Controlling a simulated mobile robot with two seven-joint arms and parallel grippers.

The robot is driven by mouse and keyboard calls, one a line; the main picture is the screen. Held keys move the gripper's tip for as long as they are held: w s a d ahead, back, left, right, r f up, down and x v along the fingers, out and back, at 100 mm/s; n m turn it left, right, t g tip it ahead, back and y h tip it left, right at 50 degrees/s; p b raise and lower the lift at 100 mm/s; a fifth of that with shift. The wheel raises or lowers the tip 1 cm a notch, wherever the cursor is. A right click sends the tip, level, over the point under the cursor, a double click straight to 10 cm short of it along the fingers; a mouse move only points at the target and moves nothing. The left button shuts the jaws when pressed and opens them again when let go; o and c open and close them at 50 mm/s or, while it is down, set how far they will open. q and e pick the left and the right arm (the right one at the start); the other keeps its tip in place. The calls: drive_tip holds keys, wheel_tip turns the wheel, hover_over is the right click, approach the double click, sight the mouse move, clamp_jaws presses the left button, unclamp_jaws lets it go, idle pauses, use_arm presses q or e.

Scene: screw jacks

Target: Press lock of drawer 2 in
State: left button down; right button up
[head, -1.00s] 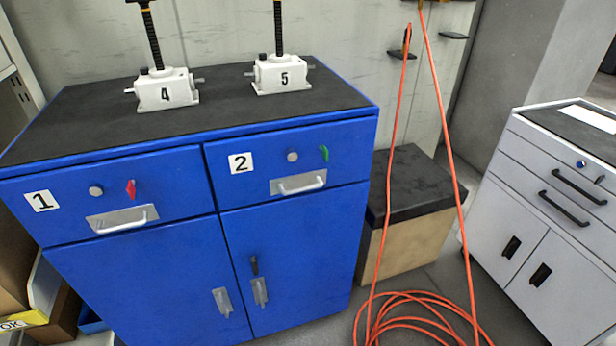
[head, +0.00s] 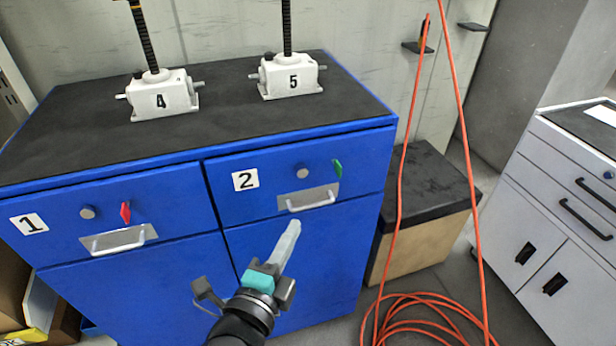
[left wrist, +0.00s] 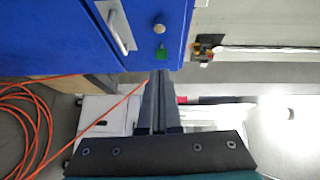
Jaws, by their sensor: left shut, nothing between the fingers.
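Drawer 2 (head: 225,205) is the right one of the blue cabinet's top drawers and looks closed. Its round silver lock (head: 303,172) sits above the handle (head: 308,200), with a green tab (head: 338,168) to its right. In the left wrist view the lock (left wrist: 159,28) shows above the green tab (left wrist: 161,54), beyond my fingertips. My left gripper (head: 292,228) is shut and empty, its tips just below the handle in the head view and apart from the lock. The shut fingers also show in the left wrist view (left wrist: 158,100). My right gripper is not in view.
Drawer 1 (head: 70,235), with its own lock and a red tab (head: 125,212), is at left. Jacks 4 (head: 162,95) and 5 (head: 291,78) stand on the black top. An orange hose (head: 402,200) hangs at right, before a black-topped box (head: 430,185); a grey cabinet (head: 545,220) stands beyond.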

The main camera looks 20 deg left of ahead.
use_arm(q)
drive_tip(key=shift+r, duration=0.1)
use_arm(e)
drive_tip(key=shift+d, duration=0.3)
use_arm(q)
approach(301, 171)
drive_tip(key=w+d, duration=0.3)
drive_tip(key=d, duration=0.1)
drive_tip(key=w+a, duration=0.1)
drive_tip(key=w+a+f+b, duration=0.1)
drive_tip(key=w, duration=0.1)
drive_tip(key=shift+w+a, duration=0.15)
drive_tip(key=shift+w, duration=0.2)
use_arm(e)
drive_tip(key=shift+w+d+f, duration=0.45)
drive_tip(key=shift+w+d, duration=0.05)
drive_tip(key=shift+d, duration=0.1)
